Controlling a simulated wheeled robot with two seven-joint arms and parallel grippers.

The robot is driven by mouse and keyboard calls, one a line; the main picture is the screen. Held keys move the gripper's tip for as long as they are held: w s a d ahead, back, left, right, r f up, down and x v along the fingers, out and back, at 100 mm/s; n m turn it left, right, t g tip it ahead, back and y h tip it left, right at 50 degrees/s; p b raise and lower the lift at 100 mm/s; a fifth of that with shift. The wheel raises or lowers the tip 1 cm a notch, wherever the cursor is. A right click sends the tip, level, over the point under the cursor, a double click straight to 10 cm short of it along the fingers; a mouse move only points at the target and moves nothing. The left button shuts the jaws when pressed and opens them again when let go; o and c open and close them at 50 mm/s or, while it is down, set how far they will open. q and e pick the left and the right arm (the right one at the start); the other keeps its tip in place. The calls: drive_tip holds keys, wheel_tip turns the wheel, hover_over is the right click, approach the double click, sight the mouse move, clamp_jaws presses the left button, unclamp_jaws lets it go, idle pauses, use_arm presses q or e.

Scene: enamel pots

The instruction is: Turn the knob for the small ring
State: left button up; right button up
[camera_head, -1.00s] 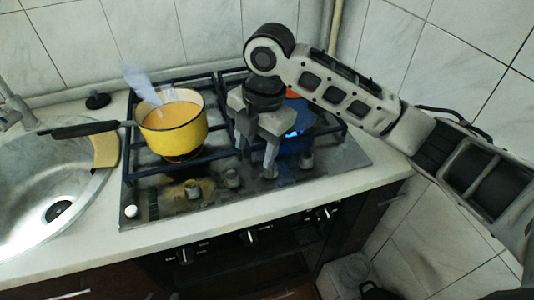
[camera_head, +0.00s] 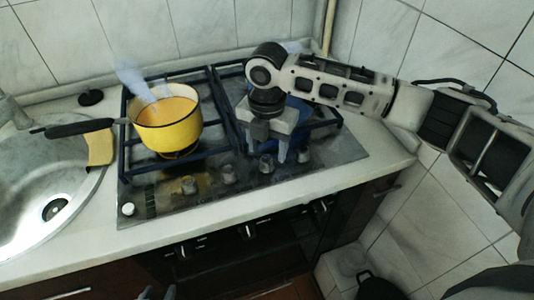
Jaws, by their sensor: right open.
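I cannot tell which one serves the small ring. My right gripper (camera_head: 267,152) points down, open and empty, its fingertips just above and behind the third knob from the left; contact is not clear. Grey tips at the bottom edge look like my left gripper (camera_head: 158,293), mostly cut off.
A yellow pot (camera_head: 168,137) steams on the left burner, its long dark handle over the sink (camera_head: 25,205). A blue pot (camera_head: 296,106) stands on the right, partly hidden by my arm. A tiled wall is at the back. The counter's front strip is clear.

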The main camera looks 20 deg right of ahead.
sight(267, 158)
drive_tip(key=shift+f, duration=1.7)
